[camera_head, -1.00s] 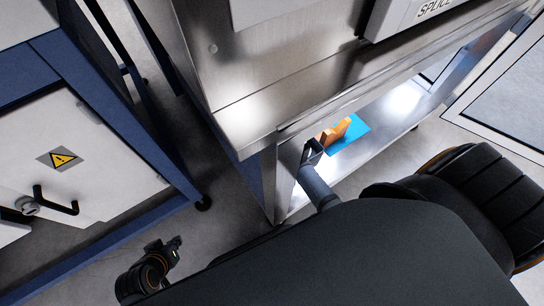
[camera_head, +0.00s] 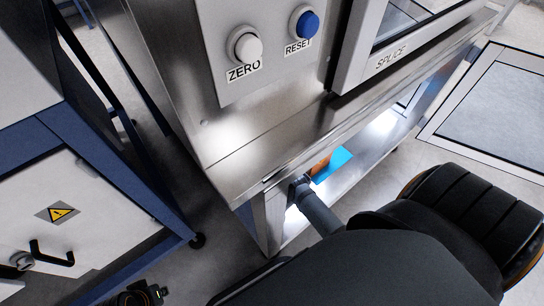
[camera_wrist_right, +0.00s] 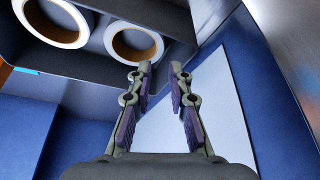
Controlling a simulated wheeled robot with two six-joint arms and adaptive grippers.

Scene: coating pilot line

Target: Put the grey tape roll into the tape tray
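My right gripper (camera_wrist_right: 160,68) is open in the right wrist view, with nothing between its fingers. Beyond its tips, at the upper left, are two pale rings with brown insides, one ring (camera_wrist_right: 134,42) nearer the fingers and another (camera_wrist_right: 54,20) in the corner. They look like tape rolls, but I cannot tell whether either is the grey one. I cannot make out the tape tray for sure. In the head view my right arm reaches under the steel machine, and its gripper is hidden there. My left gripper (camera_head: 150,292) is small and dark at the bottom edge, partly cut off.
A blue sheet (camera_head: 334,163) and an orange thing (camera_head: 319,167) lie on the low steel shelf. The machine front (camera_head: 225,140) with ZERO and RESET buttons stands above. A white cabinet (camera_head: 90,215) is at the left.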

